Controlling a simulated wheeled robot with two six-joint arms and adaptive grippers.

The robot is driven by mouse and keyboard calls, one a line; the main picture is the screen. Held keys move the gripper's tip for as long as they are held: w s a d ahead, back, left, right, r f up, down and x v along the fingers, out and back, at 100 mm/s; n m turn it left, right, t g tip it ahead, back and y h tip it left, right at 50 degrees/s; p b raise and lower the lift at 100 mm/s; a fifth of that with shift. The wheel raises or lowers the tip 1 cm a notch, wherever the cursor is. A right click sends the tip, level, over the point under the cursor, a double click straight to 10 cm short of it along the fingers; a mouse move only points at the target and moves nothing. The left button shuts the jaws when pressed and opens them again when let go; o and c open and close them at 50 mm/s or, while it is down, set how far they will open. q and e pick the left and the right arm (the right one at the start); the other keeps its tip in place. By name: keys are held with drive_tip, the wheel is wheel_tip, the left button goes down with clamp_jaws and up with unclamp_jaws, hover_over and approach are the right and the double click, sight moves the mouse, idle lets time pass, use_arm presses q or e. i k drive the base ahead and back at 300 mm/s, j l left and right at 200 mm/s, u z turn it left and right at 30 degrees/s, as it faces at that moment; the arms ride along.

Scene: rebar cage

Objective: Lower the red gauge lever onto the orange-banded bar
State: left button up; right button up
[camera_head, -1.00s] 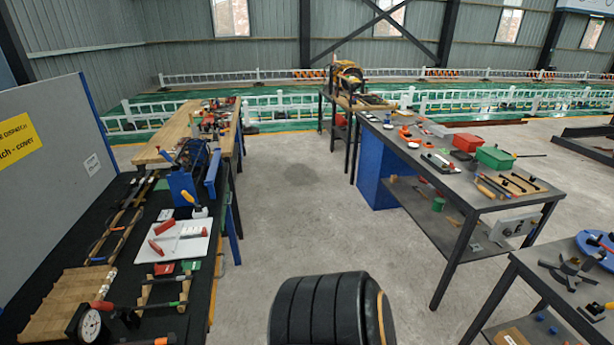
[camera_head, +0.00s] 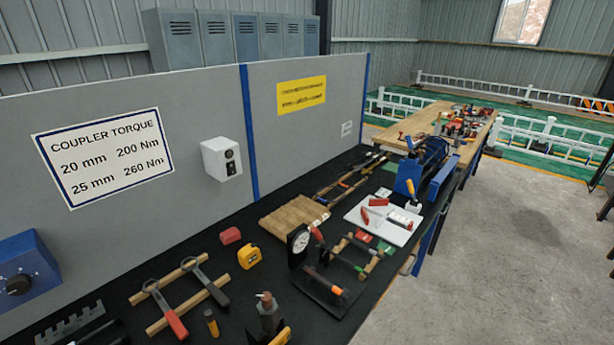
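The gauge with a round white dial (camera_head: 299,241) stands on a dark base plate on the black bench top. Its red lever (camera_head: 317,234) sits at the upper right of the dial and looks raised and tilted. The orange-banded bar (camera_head: 322,281) lies just below and to the right of the dial, low over the base plate, with its orange band near the right end. The lever appears apart from the bar. Neither of my grippers shows in the head view.
Two wrenches (camera_head: 208,287) lie across wooden strips at the front left. A yellow tape measure (camera_head: 249,256), a red block (camera_head: 230,235) and a wooden board (camera_head: 293,217) are near the gauge. A white tray (camera_head: 384,219) is behind it. Grey panels back the bench; open floor lies right.

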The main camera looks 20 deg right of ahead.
sight(315, 232)
drive_tip(key=k+l+z, duration=0.1)
drive_tip(key=z, duration=0.25)
drive_tip(key=k+l+z, duration=0.15)
drive_tip(key=z, duration=0.2)
drive_tip(key=k+l, duration=0.05)
drive_tip(key=k, duration=0.05)
